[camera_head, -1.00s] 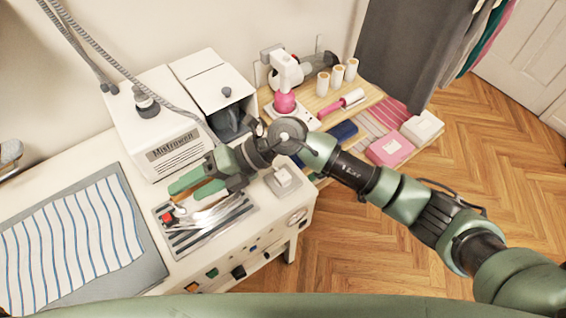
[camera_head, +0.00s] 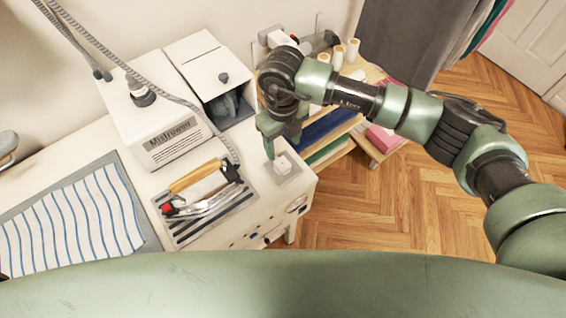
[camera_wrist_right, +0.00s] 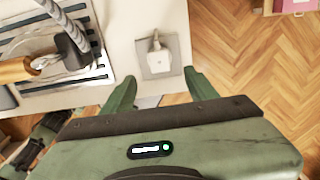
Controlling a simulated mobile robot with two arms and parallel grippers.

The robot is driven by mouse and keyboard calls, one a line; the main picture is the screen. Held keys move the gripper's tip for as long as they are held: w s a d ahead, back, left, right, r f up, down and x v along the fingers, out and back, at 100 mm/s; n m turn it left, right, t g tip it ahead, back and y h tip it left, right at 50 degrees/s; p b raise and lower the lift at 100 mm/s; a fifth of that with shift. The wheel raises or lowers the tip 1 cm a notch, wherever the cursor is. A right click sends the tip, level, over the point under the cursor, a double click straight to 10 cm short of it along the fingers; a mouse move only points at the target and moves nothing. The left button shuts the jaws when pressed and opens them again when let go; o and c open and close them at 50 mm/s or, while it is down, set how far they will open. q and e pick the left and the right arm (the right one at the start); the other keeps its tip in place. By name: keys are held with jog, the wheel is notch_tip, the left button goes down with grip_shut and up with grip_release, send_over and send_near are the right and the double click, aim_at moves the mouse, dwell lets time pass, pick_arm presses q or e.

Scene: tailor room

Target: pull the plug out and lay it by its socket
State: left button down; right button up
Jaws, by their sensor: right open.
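The white plug (camera_head: 282,163) sits at the square pale socket plate (camera_head: 291,176) on the table's right front corner. In the right wrist view the plug (camera_wrist_right: 157,57) stands on its plate (camera_wrist_right: 166,69), just beyond the fingertips. My right gripper (camera_head: 278,148) is open and empty. It is behind and above the plug in the head view, fingers pointing down. In the right wrist view its two fingers (camera_wrist_right: 160,84) are spread, one to each side of the plug's line and apart from it. My left gripper is not in view.
An iron with a wooden handle (camera_head: 198,177) rests on a striped rest (camera_head: 188,231) left of the socket. A white steam unit (camera_head: 166,145) and an open white box (camera_head: 205,65) stand behind. A shelf (camera_head: 330,150) stands at the right.

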aim_at(283, 163)
jog(key=shift+f+b, duration=0.4)
jog(key=shift+f, duration=0.4)
notch_tip(283, 163, down, 7)
jog(key=b, duration=0.5)
jog(key=shift+f+b, duration=0.3)
jog(key=shift+b, duration=0.1)
jog(key=shift+b, duration=0.45)
dwell(0.4)
